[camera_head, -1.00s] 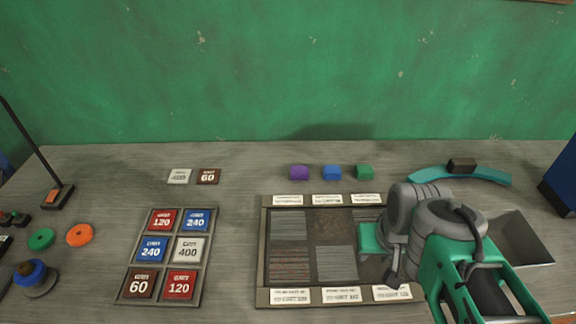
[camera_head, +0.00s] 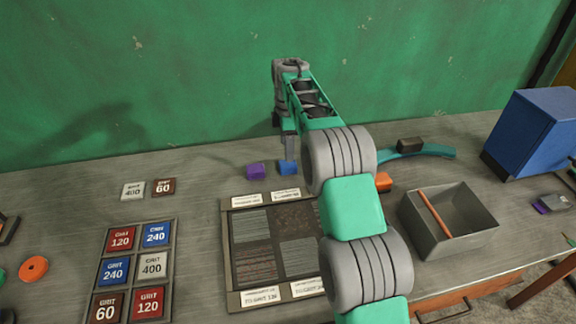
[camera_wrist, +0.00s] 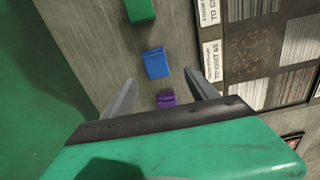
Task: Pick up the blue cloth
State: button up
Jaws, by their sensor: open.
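The blue cloth (camera_head: 288,167) looks like a small folded blue block on the bench near the back, just right of a purple one (camera_head: 255,171). It also shows in the wrist view (camera_wrist: 156,64), fully visible just beyond my fingertips. My gripper (camera_head: 289,153) points down over the blue cloth in the head view; whether it touches cannot be told there. In the wrist view my gripper (camera_wrist: 162,80) is open and empty, with one finger on each side. The purple piece (camera_wrist: 166,99) shows between the fingers, partly hidden by the gripper body.
A green block (camera_wrist: 140,10) lies beyond the blue one. The panel of sample squares (camera_head: 228,250) is in front, with a rack of grit tiles (camera_head: 172,255) to its left. A grey bin (camera_head: 465,239) holding an orange stick stands at right. The green wall (camera_head: 140,80) rises behind.

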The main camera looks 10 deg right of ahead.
aim_at(288, 167)
jog(key=f, duration=0.2)
jog(key=f+p, duration=0.1)
jog(key=f, duration=0.5)
jog(key=shift+w+d+f+p, duration=0.1)
jog(key=shift+w+d+p, duration=0.1)
jog(key=shift+w+p, duration=0.2)
jog(key=shift+c, duration=0.5)
jog(key=c, duration=1.4)
